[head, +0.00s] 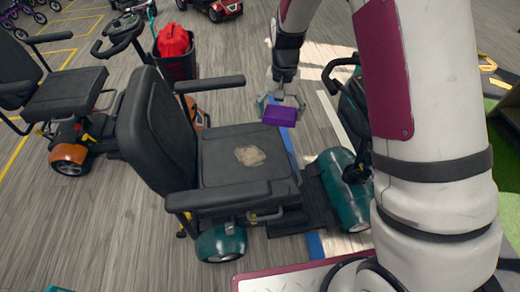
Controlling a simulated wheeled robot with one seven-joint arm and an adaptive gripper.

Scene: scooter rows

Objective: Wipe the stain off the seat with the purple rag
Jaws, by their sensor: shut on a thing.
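A teal scooter with a black padded seat (225,172) stands in front of me, facing right. A tan-brown stain (250,156) lies near the middle of the seat. My gripper (280,103) is shut on the purple rag (279,115), which shows as a folded block. The gripper holds it beyond the seat's far side, above floor level and apart from the stain. The fingertips are small and partly hidden behind the rag.
The seat's backrest (155,125) stands at the left, with a far armrest (210,84) and a near armrest (232,195). The scooter's tiller (352,105) is partly hidden behind my arm. Another scooter (62,98) stands at the left, and a basket with a red bag (173,40) behind.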

